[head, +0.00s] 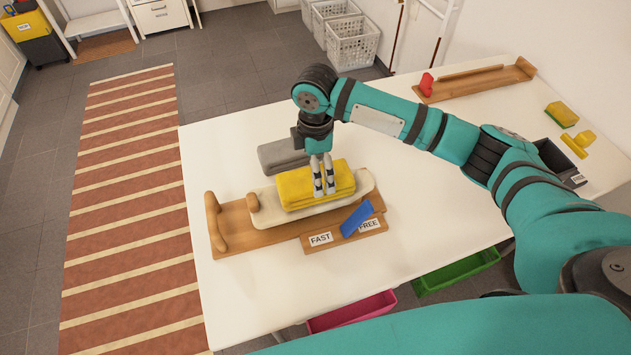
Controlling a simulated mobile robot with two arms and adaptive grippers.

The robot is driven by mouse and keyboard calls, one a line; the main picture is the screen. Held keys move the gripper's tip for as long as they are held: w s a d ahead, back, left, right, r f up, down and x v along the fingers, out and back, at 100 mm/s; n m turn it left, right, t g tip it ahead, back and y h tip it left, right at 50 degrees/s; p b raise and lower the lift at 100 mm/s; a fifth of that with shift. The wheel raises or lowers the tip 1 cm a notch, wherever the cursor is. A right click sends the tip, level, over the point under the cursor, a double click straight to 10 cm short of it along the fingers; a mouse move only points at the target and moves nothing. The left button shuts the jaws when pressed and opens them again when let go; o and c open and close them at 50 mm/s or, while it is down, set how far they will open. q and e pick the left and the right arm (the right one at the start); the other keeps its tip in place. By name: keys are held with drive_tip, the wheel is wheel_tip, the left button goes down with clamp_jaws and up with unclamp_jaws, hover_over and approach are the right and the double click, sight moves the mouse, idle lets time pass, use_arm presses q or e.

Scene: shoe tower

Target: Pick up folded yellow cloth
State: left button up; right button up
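The folded yellow cloth (297,187) lies in layers on a pale, round-ended board (268,217), which rests on a wooden base (232,226). My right gripper (324,191) points down over the right half of the cloth, and its fingertips overlap the cloth in the picture. The two fingers are close together with a narrow gap. I cannot tell whether they pinch the cloth or only touch or hover over it. My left gripper is not in view.
A grey folded cloth (283,154) lies just behind. In front, a blue piece (356,218) leans on a wooden block marked FAST and FREE (320,240). A wooden rack (476,82), yellow sponge (561,114) and dark bin (556,158) stand right. The table's left strip is clear.

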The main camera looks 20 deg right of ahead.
wheel_tip(320, 180, down, 5)
drive_tip(key=shift+r+p, duration=0.1)
drive_tip(key=shift+p, duration=0.45)
drive_tip(key=c, duration=1.1)
drive_tip(key=shift+c, duration=0.3)
drive_tip(key=shift+r, duration=0.15)
